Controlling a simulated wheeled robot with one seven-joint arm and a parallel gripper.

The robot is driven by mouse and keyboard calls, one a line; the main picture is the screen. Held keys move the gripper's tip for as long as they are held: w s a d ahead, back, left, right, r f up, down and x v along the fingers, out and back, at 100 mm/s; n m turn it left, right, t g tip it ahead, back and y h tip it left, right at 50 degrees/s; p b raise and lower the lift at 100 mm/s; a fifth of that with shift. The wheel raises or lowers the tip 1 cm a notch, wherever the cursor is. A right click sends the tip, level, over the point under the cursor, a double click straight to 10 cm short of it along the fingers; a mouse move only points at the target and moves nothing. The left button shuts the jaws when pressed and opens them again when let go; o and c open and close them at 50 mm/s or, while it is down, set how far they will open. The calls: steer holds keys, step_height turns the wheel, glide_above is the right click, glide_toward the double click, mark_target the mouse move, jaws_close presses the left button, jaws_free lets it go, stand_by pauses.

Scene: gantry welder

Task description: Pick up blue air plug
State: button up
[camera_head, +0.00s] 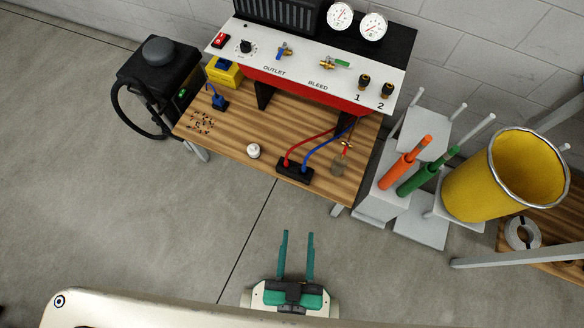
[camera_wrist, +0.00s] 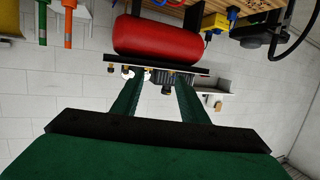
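My gripper (camera_head: 297,236) is open and empty, its two teal fingers apart over the floor in front of the bench. In the wrist view its fingers (camera_wrist: 160,88) also stand apart with nothing between them. A blue plug-like piece (camera_head: 220,101) with a blue cord lies on the wooden bench by a yellow box, at the bench's left. A blue piece (camera_wrist: 232,14) also shows beside the yellow box in the wrist view. A black block (camera_head: 295,169) at the bench front holds the ends of a red and a blue hose. I cannot tell which blue piece is the air plug.
The wooden bench (camera_head: 236,134) carries a white panel, a red tank (camera_wrist: 158,40) and a small white knob (camera_head: 253,151). A black machine (camera_head: 158,75) stands left. Orange and green rods and a yellow bucket (camera_head: 480,185) stand right. The floor before the bench is clear.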

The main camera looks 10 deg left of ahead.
steer(key=w+f, duration=0.4)
steer(key=f, duration=0.6)
steer(key=g+y, duration=0.1)
steer(key=g, duration=0.1)
glide_toward(304, 171)
steer(key=x, duration=0.3)
steer(key=shift+n, duration=0.4)
steer(key=x, duration=0.6)
steer(key=shift+w, duration=0.35)
steer(key=x, duration=0.3)
steer(key=shift+w+a+r, duration=0.1)
steer(key=shift+w+r, duration=0.1)
steer(key=shift+w, duration=0.2)
steer(key=shift+x, duration=0.75)
steer(key=shift+c, duration=0.6)
jaws_close()
